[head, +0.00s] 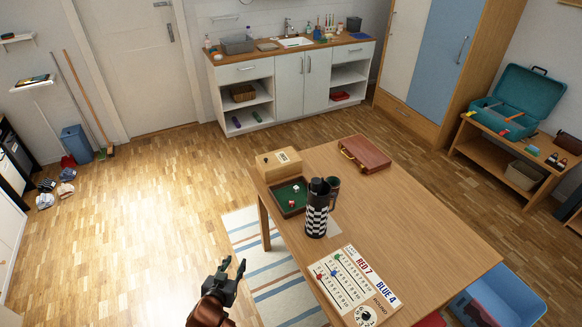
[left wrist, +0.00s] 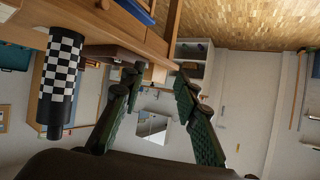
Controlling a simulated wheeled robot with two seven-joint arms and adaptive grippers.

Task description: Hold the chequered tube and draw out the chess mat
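The chequered tube (head: 317,209) stands upright on the wooden table (head: 412,222), with a black-and-white check pattern and a dark top. In the left wrist view the tube (left wrist: 62,80) shows at the left, beyond and beside the fingers. I cannot see a chess mat; whether it is inside the tube is hidden. My left gripper (head: 231,268) is left of the table's near edge, apart from the tube, with its fingers spread and nothing between them. In the left wrist view the left gripper (left wrist: 158,82) shows two green-padded fingers apart. My right gripper is not in view.
Close to the tube are a dark cup (head: 334,186) and a green dice tray (head: 279,200). A wooden box (head: 278,164), a brown case (head: 364,154) and a white scoreboard (head: 354,284) also lie on the table. The table's right part is clear. A blue bin (head: 500,297) stands beside it.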

